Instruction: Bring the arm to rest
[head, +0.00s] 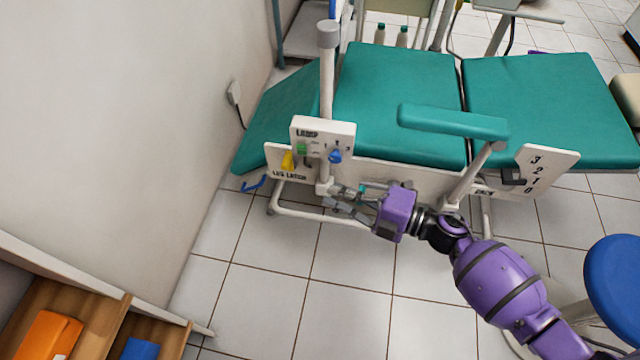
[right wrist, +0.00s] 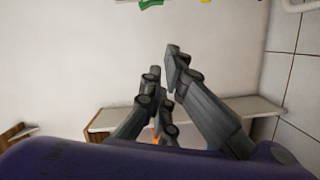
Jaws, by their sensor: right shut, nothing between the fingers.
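My right arm (head: 500,280) is purple and reaches in from the lower right in the head view. Its right gripper (head: 335,198) is in front of the teal dental chair's near side, just below the lamp panel (head: 322,137) and close to the white post. The right gripper is shut and empty. In the right wrist view its grey fingers (right wrist: 165,75) point up toward the white wall. I cannot tell whether the fingers touch the chair frame. My left gripper is not in view.
The chair (head: 400,95) has a teal armrest (head: 452,121) and a numbered panel (head: 535,172) at its right. A blue stool (head: 615,285) stands at the right edge. A wooden shelf (head: 85,310) is at lower left. Tiled floor (head: 300,280) is clear left of my arm.

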